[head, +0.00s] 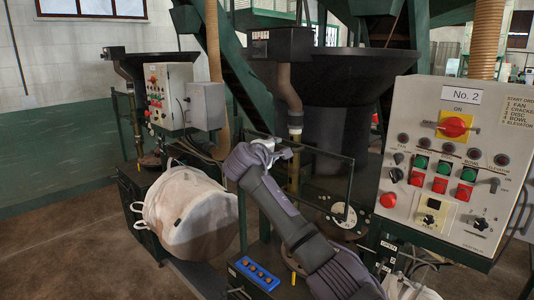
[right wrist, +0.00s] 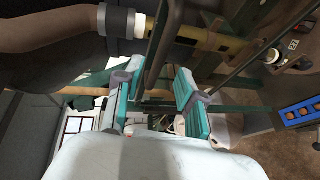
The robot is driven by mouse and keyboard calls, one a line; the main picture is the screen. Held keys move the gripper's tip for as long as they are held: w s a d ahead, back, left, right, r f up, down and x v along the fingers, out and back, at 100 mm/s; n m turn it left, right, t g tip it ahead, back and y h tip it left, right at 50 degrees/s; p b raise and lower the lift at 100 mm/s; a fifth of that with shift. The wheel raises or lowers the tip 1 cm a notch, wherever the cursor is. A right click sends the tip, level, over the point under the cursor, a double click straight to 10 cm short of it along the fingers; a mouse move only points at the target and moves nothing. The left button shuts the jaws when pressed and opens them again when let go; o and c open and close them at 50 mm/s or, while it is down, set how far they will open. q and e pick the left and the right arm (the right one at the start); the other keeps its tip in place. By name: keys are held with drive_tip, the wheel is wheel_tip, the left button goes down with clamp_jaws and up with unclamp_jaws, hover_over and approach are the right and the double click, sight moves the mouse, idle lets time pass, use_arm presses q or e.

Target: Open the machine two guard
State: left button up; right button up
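The machine two guard appears to be the thin dark green bar frame (head: 330,153) in front of the large black bowl, below and left of the "No. 2" panel. My right gripper (head: 272,149) is by the left part of its top bar in the head view. In the right wrist view, the two teal-padded fingers of my right gripper (right wrist: 156,92) are spread apart. A dark bar (right wrist: 167,40), likely the guard's, runs down toward the gap between them; I cannot tell if they touch it. My left gripper is not in view.
The "No. 2" control panel (head: 455,160) stands at right. A white bulk bag (head: 195,220) hangs at left, close to my right arm. Open floor (head: 60,250) lies at far left.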

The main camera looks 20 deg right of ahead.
drive_tip(key=v, duration=0.7)
drive_tip(key=shift+r, duration=0.1)
